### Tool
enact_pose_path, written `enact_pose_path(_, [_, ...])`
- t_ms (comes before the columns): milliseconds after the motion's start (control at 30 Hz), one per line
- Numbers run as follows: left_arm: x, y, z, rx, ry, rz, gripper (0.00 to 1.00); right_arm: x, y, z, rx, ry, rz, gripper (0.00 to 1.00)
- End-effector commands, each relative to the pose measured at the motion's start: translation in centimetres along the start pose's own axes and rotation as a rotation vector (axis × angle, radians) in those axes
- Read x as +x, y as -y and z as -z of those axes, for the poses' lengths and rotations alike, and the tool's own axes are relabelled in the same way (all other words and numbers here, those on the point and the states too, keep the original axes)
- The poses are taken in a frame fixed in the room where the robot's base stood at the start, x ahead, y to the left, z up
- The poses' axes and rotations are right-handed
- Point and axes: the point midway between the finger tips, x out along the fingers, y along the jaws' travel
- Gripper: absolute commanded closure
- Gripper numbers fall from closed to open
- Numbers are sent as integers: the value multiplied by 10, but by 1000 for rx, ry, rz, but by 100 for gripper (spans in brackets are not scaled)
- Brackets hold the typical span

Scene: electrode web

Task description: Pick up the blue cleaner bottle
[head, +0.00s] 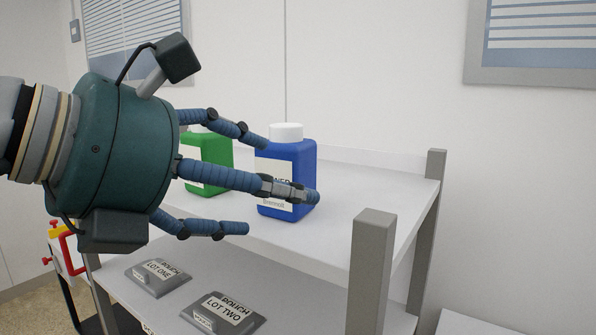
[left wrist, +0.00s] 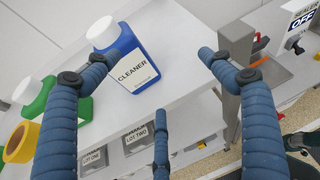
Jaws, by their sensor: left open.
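The blue cleaner bottle (head: 301,163) stands upright on the white upper shelf, with a white cap and a white label. In the head view my left gripper (head: 282,188) comes in from the left, its blue fingers spread. One finger crosses in front of the bottle and hides part of its label. In the left wrist view the bottle (left wrist: 140,65) shows between the spread fingers of the left gripper (left wrist: 160,62), nearer the left finger, which overlaps its edge. The gripper is open and holds nothing; contact cannot be told.
A green bottle (head: 208,153) stands left of the blue one, partly hidden by my fingers. Grey corner posts (head: 371,265) rise at the shelf's right end. Grey lot holders (head: 158,279) lie on the lower shelf. The shelf right of the blue bottle is clear.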

Motion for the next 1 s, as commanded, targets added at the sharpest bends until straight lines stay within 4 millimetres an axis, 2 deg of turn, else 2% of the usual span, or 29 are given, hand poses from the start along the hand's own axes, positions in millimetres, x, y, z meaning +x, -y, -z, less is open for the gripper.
enact_pose_path(33, [-11,-14,-7,7,15,-81,18,0,0,0,0,1,0,56])
enact_pose_path(100, [-22,-29,-13,4,24,-161,18,0,0,-1,0,1,0,56])
enact_pose_path(200, [-22,-40,-16,-2,28,-212,18,-3,1,-2,0,2,1,56])
enact_pose_path(467, [16,-49,-18,-3,26,-215,18,-13,8,-10,1,15,9,56])
enact_pose_path(667, [30,-52,-20,-1,27,-214,18,-20,13,-8,2,14,15,56])
enact_pose_path(833, [55,-57,-27,-2,24,-212,18,-37,12,-5,1,13,14,56])
enact_pose_path(1000, [73,-61,-25,-2,28,-213,18,-40,10,-4,0,12,12,56])
